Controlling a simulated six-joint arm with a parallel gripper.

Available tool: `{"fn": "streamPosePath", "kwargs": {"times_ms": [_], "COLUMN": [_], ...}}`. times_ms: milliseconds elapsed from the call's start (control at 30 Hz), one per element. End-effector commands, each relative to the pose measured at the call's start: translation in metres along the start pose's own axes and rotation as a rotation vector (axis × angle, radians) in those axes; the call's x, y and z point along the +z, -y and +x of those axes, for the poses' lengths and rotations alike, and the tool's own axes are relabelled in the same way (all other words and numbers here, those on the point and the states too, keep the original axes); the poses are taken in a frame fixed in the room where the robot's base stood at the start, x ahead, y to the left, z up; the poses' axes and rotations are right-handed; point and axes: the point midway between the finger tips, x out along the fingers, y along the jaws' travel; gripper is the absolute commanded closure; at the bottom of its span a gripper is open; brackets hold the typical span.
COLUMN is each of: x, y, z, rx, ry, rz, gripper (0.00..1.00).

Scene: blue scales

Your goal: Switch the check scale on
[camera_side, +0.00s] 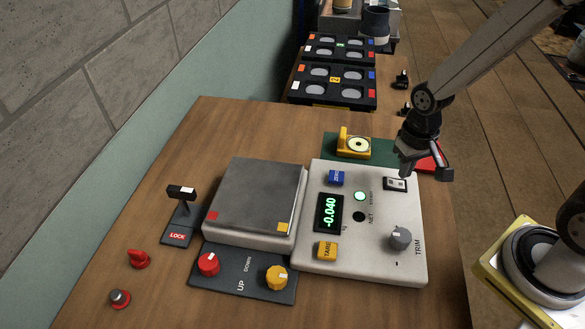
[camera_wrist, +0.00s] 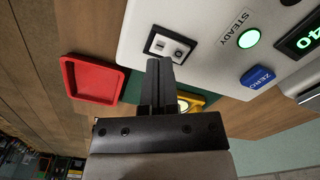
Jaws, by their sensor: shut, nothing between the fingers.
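The check scale (camera_side: 408,270) is a pale housing with a grey weighing plate (camera_side: 257,195) on its left. Its display (camera_side: 328,213) is lit and reads -0.040 in green. A green lamp (camera_side: 360,196) glows beside it, labelled STEADY in the wrist view (camera_wrist: 249,38). The rocker switch (camera_side: 396,184) sits in a dark frame near the housing's far right corner; it also shows in the wrist view (camera_wrist: 171,45). My gripper (camera_side: 405,171) is shut and empty, its tips close by the switch. I cannot tell whether they touch it.
On the housing are a blue ZERO button (camera_side: 336,178), a yellow TARE button (camera_side: 327,250) and a grey TRIM knob (camera_side: 400,238). A LOCK lever (camera_side: 181,193) stands left. A yellow holder (camera_side: 353,146) and red tray (camera_wrist: 92,79) lie beyond the housing.

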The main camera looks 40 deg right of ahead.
Motion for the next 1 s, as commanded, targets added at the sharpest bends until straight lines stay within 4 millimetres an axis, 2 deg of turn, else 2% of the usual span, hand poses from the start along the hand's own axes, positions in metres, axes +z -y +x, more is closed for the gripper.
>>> {"fn": "streamPosePath", "kwargs": {"times_ms": [700, 1000], "x": [-0.001, 0.000], "y": [0.000, 0.000], "z": [-0.041, -0.046], "rx": [-0.001, 0.000], "ry": [-0.002, 0.000], "rz": [0.000, 0.000], "gripper": [1.00, 1.00]}}
